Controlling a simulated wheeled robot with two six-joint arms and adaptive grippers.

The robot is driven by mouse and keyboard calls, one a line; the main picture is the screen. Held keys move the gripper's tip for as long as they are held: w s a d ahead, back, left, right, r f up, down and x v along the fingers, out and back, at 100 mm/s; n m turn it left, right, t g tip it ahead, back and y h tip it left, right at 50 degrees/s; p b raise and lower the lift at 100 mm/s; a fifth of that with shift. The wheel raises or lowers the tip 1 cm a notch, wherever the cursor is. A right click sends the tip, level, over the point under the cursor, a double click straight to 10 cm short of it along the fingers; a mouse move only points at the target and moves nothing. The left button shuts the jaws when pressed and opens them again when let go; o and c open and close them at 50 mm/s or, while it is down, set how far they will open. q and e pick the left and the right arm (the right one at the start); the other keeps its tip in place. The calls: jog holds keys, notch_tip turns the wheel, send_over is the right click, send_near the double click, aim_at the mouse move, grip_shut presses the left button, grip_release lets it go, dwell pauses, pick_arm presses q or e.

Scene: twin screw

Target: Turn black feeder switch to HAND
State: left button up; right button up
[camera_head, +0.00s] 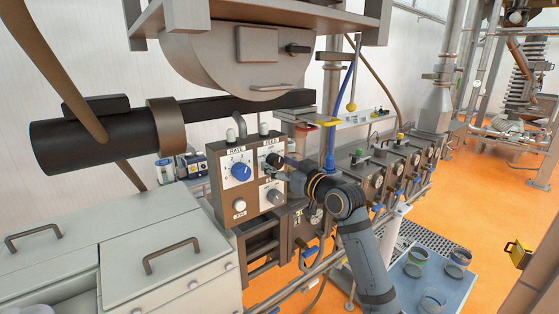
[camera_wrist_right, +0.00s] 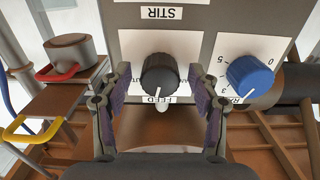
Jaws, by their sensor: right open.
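The black feeder switch (camera_wrist_right: 159,72) is a round ridged knob on a white plate marked FEED in the right wrist view, which shows the panel upside down. Its white pointer line points toward the FEED label, and a partly covered label lies beside it. My right gripper (camera_wrist_right: 160,98) is open, with one finger on each side of the knob and a visible gap on both sides. In the head view my right gripper (camera_head: 277,164) is at the upper right of the control box (camera_head: 213,160) and largely hides the switch. My left gripper is out of view.
A blue dial (camera_head: 241,171) sits close beside the switch. A grey knob (camera_head: 274,196) and a white button (camera_head: 239,205) are below. A red-handled valve (camera_wrist_right: 70,58) shows in the wrist view.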

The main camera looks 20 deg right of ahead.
jog(key=shift+c, duration=0.3)
jog(key=c, duration=1.1)
jog(key=n+b, duration=0.2)
jog(key=shift+f+n, duration=0.1)
jog(key=shift+n, duration=0.3)
jog(key=n+b, duration=0.2)
jog(key=n, duration=0.1)
jog(key=shift+n, duration=0.3)
jog(key=n+b, duration=0.2)
jog(key=n, duration=0.2)
jog(key=shift+d, duration=0.1)
jog(key=shift+n+b, duration=0.45)
jog(key=shift+n, duration=1.35)
jog(key=shift+r+n, duration=0.2)
jog(key=shift+n, duration=0.1)
